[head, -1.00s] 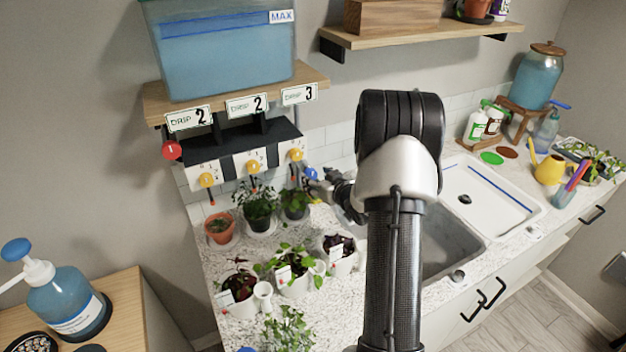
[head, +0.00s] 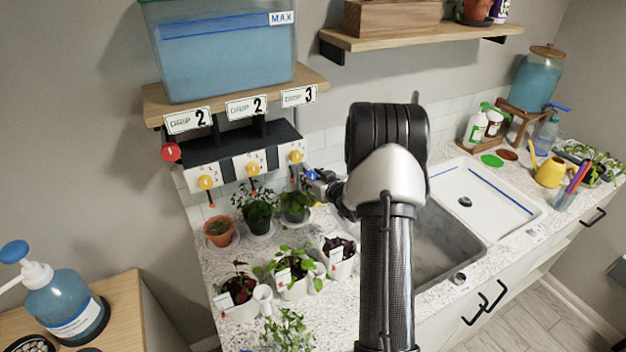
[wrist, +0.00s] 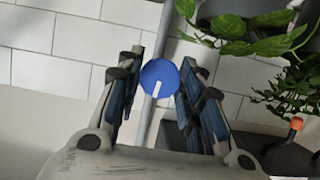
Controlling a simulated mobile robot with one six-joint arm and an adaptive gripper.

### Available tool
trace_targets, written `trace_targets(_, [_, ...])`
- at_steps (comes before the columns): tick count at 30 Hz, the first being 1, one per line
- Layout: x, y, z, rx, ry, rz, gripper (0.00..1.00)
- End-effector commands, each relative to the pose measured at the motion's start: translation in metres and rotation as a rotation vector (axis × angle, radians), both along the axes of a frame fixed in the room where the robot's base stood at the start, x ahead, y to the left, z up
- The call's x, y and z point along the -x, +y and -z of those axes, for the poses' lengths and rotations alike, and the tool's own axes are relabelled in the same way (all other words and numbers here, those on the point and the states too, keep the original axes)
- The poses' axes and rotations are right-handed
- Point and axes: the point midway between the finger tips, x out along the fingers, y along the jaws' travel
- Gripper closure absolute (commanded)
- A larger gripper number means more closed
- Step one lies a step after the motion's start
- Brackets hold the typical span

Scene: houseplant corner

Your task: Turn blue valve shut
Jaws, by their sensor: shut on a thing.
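The blue valve (wrist: 160,78) is a round blue knob with a short white mark, on a thin grey vertical pipe (wrist: 157,28) against the tiled wall. In the wrist view it sits between the two fingers of my gripper (wrist: 164,66), which is shut on it. The white mark lies on the lower part of the knob, tilted slightly from the pipe's line. In the head view the valve (head: 310,174) shows small and blue, just right of the drip unit, with my gripper (head: 318,184) at it. My arm hides part of the gripper there.
Yellow knobs (head: 206,182) and a red knob (head: 171,152) are on the drip unit to the left. Potted plants (head: 258,212) stand below on the counter, close to the gripper. Leaves (wrist: 255,30) hang at the wrist view's upper right. A sink (head: 440,245) lies right of my arm.

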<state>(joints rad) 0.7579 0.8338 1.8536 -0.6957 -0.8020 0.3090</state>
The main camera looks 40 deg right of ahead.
Motion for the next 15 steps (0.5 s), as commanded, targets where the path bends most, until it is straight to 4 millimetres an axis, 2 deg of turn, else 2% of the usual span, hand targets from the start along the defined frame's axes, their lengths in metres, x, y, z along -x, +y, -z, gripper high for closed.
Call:
trace_targets(8, [0.0001, -0.0001, 0.0000, 0.000, 0.000, 0.000, 0.90])
trace_targets(15, [-0.0008, 0.0008, 0.0031, 0.079, 0.016, 0.000, 0.90])
